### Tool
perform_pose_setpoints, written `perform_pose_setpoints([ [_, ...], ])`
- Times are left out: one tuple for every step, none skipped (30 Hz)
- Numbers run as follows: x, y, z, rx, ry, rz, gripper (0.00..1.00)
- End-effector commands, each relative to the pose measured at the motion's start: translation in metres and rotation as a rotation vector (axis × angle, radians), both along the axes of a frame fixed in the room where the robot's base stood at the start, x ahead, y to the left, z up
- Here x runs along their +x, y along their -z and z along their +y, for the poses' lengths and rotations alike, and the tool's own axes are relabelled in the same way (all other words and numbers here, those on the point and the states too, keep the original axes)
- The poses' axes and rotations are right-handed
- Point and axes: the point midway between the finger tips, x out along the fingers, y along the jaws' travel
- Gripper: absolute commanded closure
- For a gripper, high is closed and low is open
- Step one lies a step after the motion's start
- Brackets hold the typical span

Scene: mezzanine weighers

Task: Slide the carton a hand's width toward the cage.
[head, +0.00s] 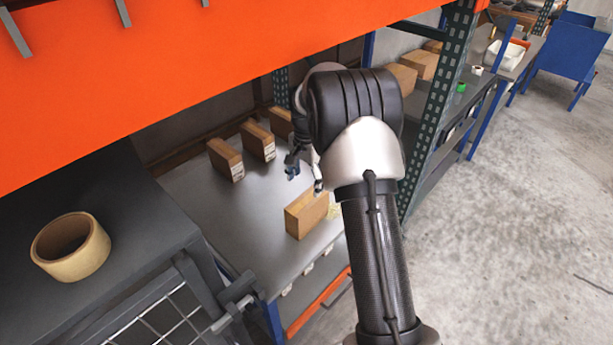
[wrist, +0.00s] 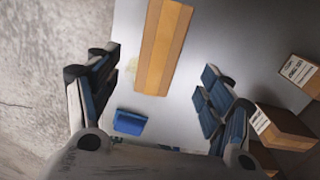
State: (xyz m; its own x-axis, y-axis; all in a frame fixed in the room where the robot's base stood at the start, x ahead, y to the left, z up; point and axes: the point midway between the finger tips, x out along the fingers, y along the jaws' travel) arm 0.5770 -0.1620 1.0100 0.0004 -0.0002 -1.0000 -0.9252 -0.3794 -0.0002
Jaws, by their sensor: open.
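A brown cardboard carton (head: 307,214) stands alone near the front of the grey shelf, under the orange beam. In the wrist view the carton (wrist: 163,45) is a long brown box with a lighter tape band, lying ahead between the fingers. My gripper (head: 305,177) is open, above and behind the carton in the head view. In the wrist view my gripper (wrist: 160,72) shows its fingers wide apart with nothing between the pads; contact with the carton is not visible. A wire mesh panel, seemingly the cage (head: 165,318), is at the lower left.
Several other cartons (head: 226,160) stand in a row at the shelf's back; labelled ones show at right in the wrist view (wrist: 285,128). A small blue block (wrist: 130,122) lies between the finger bases. A tape roll (head: 70,247) sits on the dark table. Bare shelf lies left of the carton.

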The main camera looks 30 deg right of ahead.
Motion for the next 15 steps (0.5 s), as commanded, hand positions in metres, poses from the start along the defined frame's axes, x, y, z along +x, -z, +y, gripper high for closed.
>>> perform_pose_setpoints([
  [-0.001,0.011,0.0,0.001,0.0,0.004,0.27],
  [-0.001,0.017,0.0,0.001,0.0,0.004,0.27],
  [-0.001,0.025,0.0,0.002,-0.001,0.004,0.27],
  [-0.001,0.031,0.0,0.001,-0.001,0.005,0.27],
  [-0.001,0.037,0.0,0.002,-0.001,0.004,0.27],
  [-0.001,0.045,0.0,0.001,-0.001,0.004,0.27],
  [-0.001,0.051,0.0,0.002,-0.001,0.004,0.27],
  [-0.001,0.057,0.0,0.001,-0.001,0.004,0.27],
  [-0.001,0.065,0.0,0.001,-0.001,0.003,0.27],
  [-0.001,0.071,0.0,0.001,-0.001,0.004,0.27],
  [-0.001,0.077,0.0,0.001,-0.001,0.004,0.27],
  [-0.001,0.085,0.0,0.001,-0.001,0.003,0.27],
  [-0.001,0.091,0.0,0.001,-0.001,0.003,0.27],
  [-0.001,0.097,0.0,0.001,-0.001,0.004,0.27],
  [-0.001,0.105,0.0,0.001,-0.001,0.003,0.27],
])
